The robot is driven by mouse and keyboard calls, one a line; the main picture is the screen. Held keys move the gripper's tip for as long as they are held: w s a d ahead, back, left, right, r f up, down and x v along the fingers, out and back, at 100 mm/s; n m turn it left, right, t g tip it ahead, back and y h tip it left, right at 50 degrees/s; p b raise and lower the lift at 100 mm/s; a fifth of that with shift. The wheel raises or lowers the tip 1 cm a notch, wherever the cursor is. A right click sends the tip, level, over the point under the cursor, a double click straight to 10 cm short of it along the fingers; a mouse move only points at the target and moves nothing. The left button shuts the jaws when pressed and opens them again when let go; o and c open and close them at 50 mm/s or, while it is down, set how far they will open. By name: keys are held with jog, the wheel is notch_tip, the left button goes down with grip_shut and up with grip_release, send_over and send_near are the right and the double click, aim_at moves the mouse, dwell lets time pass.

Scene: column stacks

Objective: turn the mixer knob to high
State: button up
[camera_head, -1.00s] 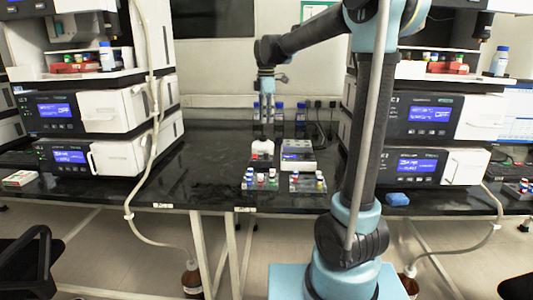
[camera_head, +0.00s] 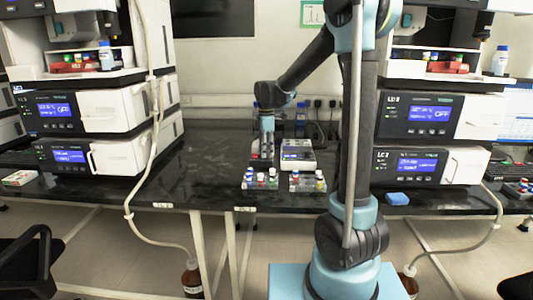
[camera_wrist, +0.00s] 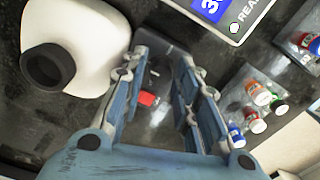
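The mixer appears to be the white rounded body (camera_wrist: 75,45) with a black round cup at the left of the wrist view. A grey part with a red piece (camera_wrist: 148,99), which looks like a switch, shows between my fingers. I cannot make out the knob or its setting clearly. My gripper (camera_wrist: 162,62) is open, with its two blue-grey fingers apart on either side of that grey part. Contact cannot be told. In the head view my gripper (camera_head: 267,154) points down and hides most of the mixer.
A grey-white device with a blue screen (camera_head: 298,155) stands just right of the gripper. Racks of coloured-cap vials (camera_head: 261,179) sit in front, near the table edge. Tall instrument stacks flank the bench; the black bench top (camera_head: 205,160) is clear at left.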

jog(key=shift+f, duration=0.4)
grip_shut()
